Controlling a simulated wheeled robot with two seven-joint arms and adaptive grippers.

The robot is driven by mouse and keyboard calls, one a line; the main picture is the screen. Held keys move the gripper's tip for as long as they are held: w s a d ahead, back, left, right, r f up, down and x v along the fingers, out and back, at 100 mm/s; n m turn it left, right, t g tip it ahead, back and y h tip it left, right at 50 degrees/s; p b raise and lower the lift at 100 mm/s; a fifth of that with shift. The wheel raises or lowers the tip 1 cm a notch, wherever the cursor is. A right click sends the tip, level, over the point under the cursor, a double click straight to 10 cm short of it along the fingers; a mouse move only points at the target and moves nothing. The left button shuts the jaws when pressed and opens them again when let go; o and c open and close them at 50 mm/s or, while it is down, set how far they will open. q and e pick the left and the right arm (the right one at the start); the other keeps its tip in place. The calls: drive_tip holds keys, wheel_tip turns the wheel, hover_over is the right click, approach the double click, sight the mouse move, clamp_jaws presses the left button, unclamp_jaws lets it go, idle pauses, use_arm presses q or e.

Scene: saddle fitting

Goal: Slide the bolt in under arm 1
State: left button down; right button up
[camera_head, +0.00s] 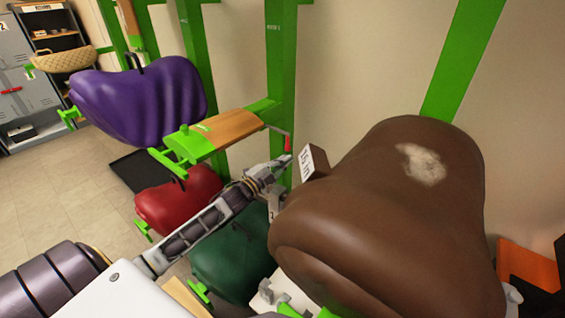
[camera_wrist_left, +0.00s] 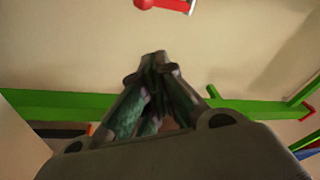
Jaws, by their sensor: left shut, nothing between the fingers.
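The bolt (camera_head: 288,143) has a red grip and hangs at the green post, near the post end of a green arm with a wooden top (camera_head: 235,127). I take that to be arm 1, but its label is too small to read. A red end with a grey part, likely the bolt, shows at the top edge of the left wrist view (camera_wrist_left: 165,4). My left gripper (camera_head: 286,160) is shut and empty, just below the red grip; it looks apart from it. Its closed fingers also show in the left wrist view (camera_wrist_left: 157,62). I cannot make out my right gripper.
A large brown saddle (camera_head: 370,220) with a pale worn patch fills the right, beside a "15 in" block (camera_head: 314,162). A purple saddle (camera_head: 140,100) hangs left; red (camera_head: 180,198) and green (camera_head: 235,255) saddles sit below. Green posts (camera_head: 281,70) stand along the wall.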

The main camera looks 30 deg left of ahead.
use_arm(q)
drive_tip(key=w+a+p, duration=0.1)
drive_tip(key=w+p, duration=0.1)
drive_tip(key=w, duration=0.5)
drive_tip(key=shift+w+f, duration=0.3)
drive_tip(key=shift+w, duration=0.1)
idle(0.7)
drive_tip(key=shift+a, duration=0.2)
